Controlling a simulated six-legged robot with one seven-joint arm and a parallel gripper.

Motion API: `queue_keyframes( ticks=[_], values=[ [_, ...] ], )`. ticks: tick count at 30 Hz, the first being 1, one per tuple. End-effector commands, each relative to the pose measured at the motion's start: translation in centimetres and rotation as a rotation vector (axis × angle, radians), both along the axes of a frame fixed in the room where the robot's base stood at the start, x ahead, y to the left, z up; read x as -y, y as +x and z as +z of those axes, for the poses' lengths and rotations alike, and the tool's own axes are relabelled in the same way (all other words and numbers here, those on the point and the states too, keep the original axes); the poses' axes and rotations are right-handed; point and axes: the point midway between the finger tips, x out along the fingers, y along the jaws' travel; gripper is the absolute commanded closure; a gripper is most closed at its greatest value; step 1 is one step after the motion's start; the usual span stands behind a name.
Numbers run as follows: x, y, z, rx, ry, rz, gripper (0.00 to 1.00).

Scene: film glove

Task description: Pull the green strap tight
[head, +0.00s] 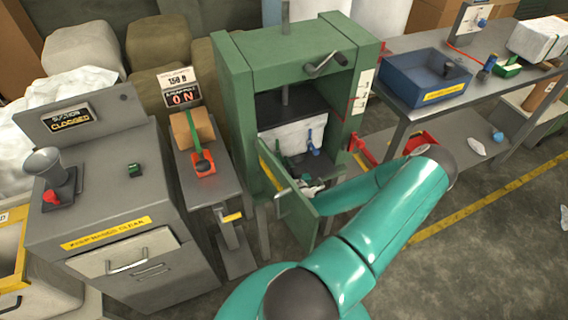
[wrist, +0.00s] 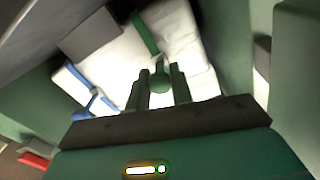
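In the wrist view a white bale (wrist: 120,50) fills the middle. The green strap (wrist: 143,32) runs down over it from the top to a round green knob (wrist: 160,82). My gripper (wrist: 160,74) has a finger on each side of this knob, and the knob fills the gap between them.
The open green door (head: 296,208) stands beside my arm. A narrow stand (head: 215,180) holds a small strapped block (head: 190,130). A grey cabinet (head: 100,195) is at left. A bench with a blue tray (head: 425,75) is at right. The floor at lower right is mostly clear.

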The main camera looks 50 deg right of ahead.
Motion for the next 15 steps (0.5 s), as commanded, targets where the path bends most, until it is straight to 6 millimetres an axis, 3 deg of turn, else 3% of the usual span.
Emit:
queue_keyframes(
  ticks=[7,15],
  values=[
    [-0.3,-0.6,0.0,-0.002,-0.002,0.000,1.00],
    [-2.5,-4.3,0.0,-0.003,-0.003,0.000,1.00]
  ],
)
